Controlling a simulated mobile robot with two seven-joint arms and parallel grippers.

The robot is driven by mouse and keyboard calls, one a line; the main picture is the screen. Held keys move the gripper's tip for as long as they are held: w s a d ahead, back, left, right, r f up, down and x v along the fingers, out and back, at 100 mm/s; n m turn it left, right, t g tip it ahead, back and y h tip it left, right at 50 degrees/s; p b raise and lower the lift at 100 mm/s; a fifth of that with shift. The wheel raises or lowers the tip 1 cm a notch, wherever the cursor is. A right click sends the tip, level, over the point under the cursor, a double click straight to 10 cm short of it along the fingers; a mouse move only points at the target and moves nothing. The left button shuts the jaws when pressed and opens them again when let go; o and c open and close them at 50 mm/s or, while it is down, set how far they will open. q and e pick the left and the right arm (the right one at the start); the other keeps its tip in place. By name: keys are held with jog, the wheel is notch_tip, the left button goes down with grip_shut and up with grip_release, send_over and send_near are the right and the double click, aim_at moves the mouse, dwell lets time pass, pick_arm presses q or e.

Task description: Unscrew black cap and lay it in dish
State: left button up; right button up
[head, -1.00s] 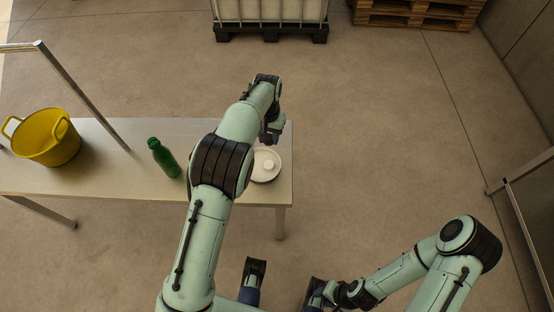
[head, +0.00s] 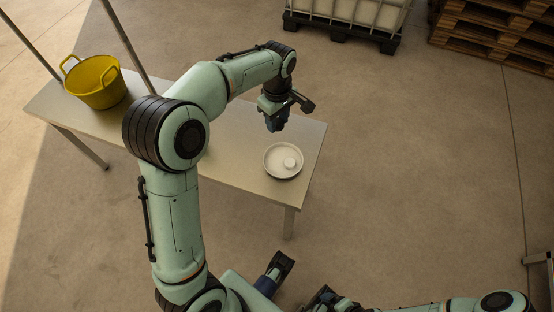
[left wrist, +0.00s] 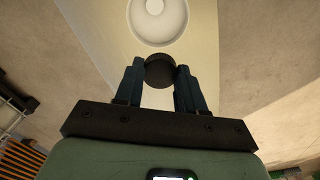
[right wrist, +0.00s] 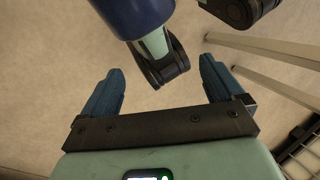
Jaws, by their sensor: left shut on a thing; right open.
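My left gripper (head: 274,124) is above the table, a little beyond the dish in the head view. In the left wrist view its fingers are shut on a round black cap (left wrist: 159,71), held between the tips. The cap cannot be made out in the head view. The white dish (head: 268,165) stands near the right end of the table with a small white round thing (head: 290,163) in it. The dish also shows in the left wrist view (left wrist: 135,30), just past the cap. My right gripper (right wrist: 162,78) is open and empty, over the floor.
The table (head: 235,180) has a yellow bucket (head: 96,84) at its far left. No bottle shows in the head view now; my left arm covers much of the table's middle. A caged white tank (head: 350,14) and stacked pallets (head: 495,38) stand at the back.

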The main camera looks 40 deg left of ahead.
pick_arm(q)
jog(key=b, duration=0.3)
send_over(277, 160)
notch_tip(277, 160, down, 15)
jog(key=shift+r, duration=0.1)
notch_tip(277, 160, down, 5)
jog(key=shift+r+b, duration=0.2)
jog(key=shift+b, duration=0.25)
jog(key=shift+f, duration=0.2)
pick_arm(e)
jog(key=shift+t, duration=0.6)
jog(key=w+f, duration=0.1)
jog(key=f, duration=0.1)
jog(key=w+d+f, duration=0.1)
jog(key=w, duration=0.1)
jog(key=shift+f, duration=0.4)
pick_arm(q)
jog(key=shift+f, duration=0.2)
jog(key=o, duration=0.9)
pick_arm(e)
jog(key=shift+w+f, duration=0.1)
